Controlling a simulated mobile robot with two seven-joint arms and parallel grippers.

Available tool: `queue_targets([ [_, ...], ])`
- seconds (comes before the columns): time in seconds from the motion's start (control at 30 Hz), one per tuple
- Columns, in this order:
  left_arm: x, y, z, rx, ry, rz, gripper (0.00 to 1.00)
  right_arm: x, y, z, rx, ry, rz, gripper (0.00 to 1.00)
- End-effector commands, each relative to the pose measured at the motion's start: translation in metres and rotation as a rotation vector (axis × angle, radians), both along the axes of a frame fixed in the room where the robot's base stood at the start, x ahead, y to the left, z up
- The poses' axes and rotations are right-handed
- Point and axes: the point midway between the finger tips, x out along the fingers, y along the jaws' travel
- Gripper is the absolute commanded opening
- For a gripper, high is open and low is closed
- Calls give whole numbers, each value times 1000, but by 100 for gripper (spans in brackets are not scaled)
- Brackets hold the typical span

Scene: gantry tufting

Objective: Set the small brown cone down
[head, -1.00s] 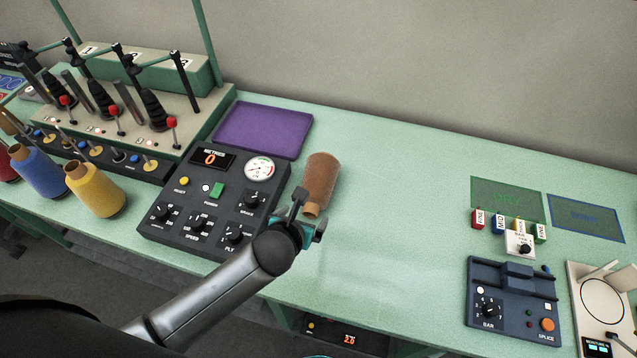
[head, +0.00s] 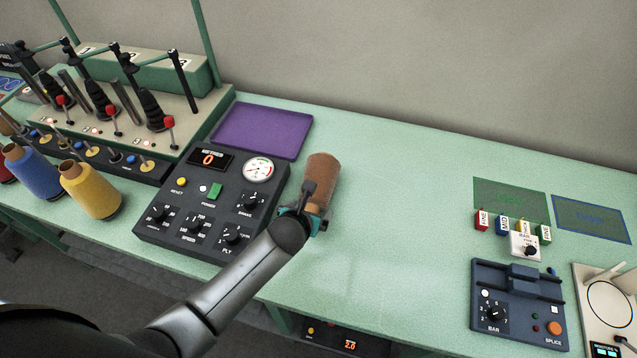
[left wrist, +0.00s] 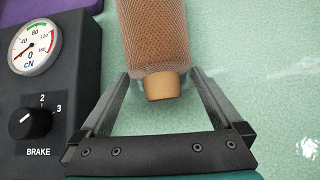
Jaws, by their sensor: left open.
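The small brown cone (head: 322,178) is on the green table, right of the dark meter panel. Its narrow bare tube end points toward my left gripper (head: 314,208). In the left wrist view, the brown cone (left wrist: 158,35) comes in from the top with its tube end between the two fingers of my left gripper (left wrist: 158,88). The fingers are apart, with a gap on each side of the tube end. The cone's far end is cut off in the wrist view. My right gripper is not in view.
The meter panel (head: 172,225) stands close on the left, with a purple tray (head: 262,131) behind it. Yellow (head: 92,190) and blue (head: 32,174) cones stand further left. The splice box (head: 516,308) is far right. The middle of the table (head: 400,230) is clear.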

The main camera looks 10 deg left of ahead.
Motion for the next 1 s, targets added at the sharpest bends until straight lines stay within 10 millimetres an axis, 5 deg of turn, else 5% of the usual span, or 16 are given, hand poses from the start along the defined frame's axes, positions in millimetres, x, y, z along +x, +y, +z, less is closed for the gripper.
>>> queue_targets([
  [0.13,0,0,0,0,0,0,100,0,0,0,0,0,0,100],
  [1.0,-1,0,0,1,1,0,2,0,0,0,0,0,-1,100],
])
